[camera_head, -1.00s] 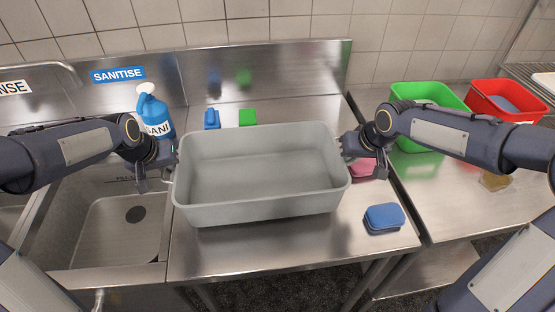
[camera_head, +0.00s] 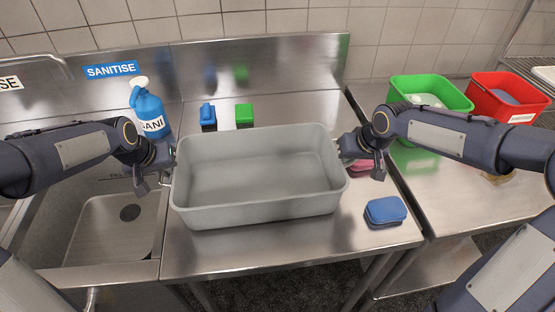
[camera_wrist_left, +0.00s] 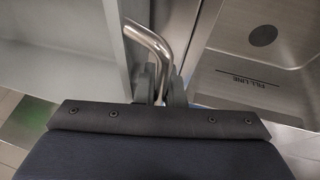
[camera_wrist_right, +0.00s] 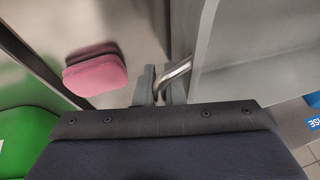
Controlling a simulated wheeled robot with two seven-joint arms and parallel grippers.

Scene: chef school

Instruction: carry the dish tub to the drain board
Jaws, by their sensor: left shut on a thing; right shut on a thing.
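The dish tub (camera_head: 260,212) is a grey, open, empty rectangular tub, level in the middle of the head view. It is over the steel board (camera_head: 240,255) to the right of the sink; its underside is hidden, so I cannot tell any gap beneath it. My left gripper (camera_head: 166,170) is shut on the tub's left metal handle (camera_wrist_left: 150,40), and its fingers close around the bar in the left wrist view (camera_wrist_left: 163,88). My right gripper (camera_head: 350,158) is shut on the right handle (camera_wrist_right: 178,72), also seen in the right wrist view (camera_wrist_right: 160,90).
A blue SANI bottle (camera_head: 149,112), a blue item (camera_head: 208,116) and a green item (camera_head: 244,115) stand behind the tub. A pink sponge (camera_wrist_right: 96,73) and blue sponge (camera_head: 385,210) lie to its right. Green (camera_head: 430,88) and red (camera_head: 500,105) tubs stand further right. The sink (camera_head: 110,225) is left.

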